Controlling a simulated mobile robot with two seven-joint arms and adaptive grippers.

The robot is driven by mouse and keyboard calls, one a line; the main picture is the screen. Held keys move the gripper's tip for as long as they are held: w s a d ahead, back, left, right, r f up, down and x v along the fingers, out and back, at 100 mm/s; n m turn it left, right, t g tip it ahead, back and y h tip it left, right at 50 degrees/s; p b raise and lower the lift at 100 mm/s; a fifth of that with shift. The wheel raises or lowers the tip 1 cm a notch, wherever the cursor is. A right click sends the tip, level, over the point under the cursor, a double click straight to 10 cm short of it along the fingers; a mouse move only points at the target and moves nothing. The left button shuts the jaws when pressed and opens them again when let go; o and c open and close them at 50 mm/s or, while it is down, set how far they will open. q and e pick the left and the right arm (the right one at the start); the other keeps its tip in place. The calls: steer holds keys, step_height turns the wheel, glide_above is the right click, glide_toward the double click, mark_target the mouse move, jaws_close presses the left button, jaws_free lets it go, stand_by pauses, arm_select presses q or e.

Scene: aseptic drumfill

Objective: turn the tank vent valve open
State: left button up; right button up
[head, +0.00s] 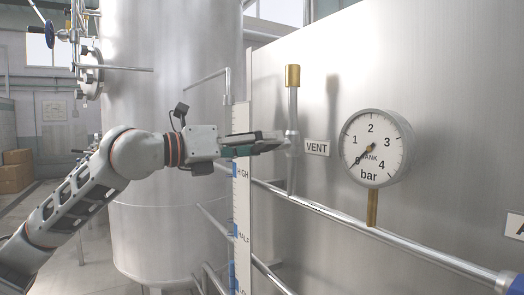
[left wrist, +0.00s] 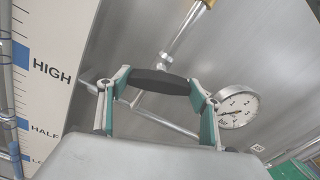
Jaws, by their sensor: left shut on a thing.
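The tank vent valve (head: 292,140) sits on a thin upright pipe with a brass top, just left of the VENT label (head: 317,147). My left gripper (head: 280,144) reaches it from the left and hides its handle in the head view. In the left wrist view my left gripper (left wrist: 160,80) has its two green-sided fingers apart, on either end of a dark, flat, oval handle (left wrist: 160,83). It is shut on this handle. A bright pipe fitting shows just beyond the handle. How far the valve is turned cannot be told. My right gripper is in neither view.
A round tank pressure gauge (head: 376,148) stands right of the valve, its needle near 0. A level scale (head: 241,205) stands upright close to my left wrist. A slanting pipe (head: 420,257) runs below, with the broad steel tank wall behind.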

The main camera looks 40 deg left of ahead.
arm_select(q)
steer(key=shift+n, duration=1)
steer(key=shift+a+r+n, duration=0.1)
steer(key=shift+a+n, duration=0.05)
steer(key=shift+n, duration=3.45)
steer(key=o, duration=1.1)
steer(key=shift+o, duration=0.2)
steer(key=shift+s, duration=0.15)
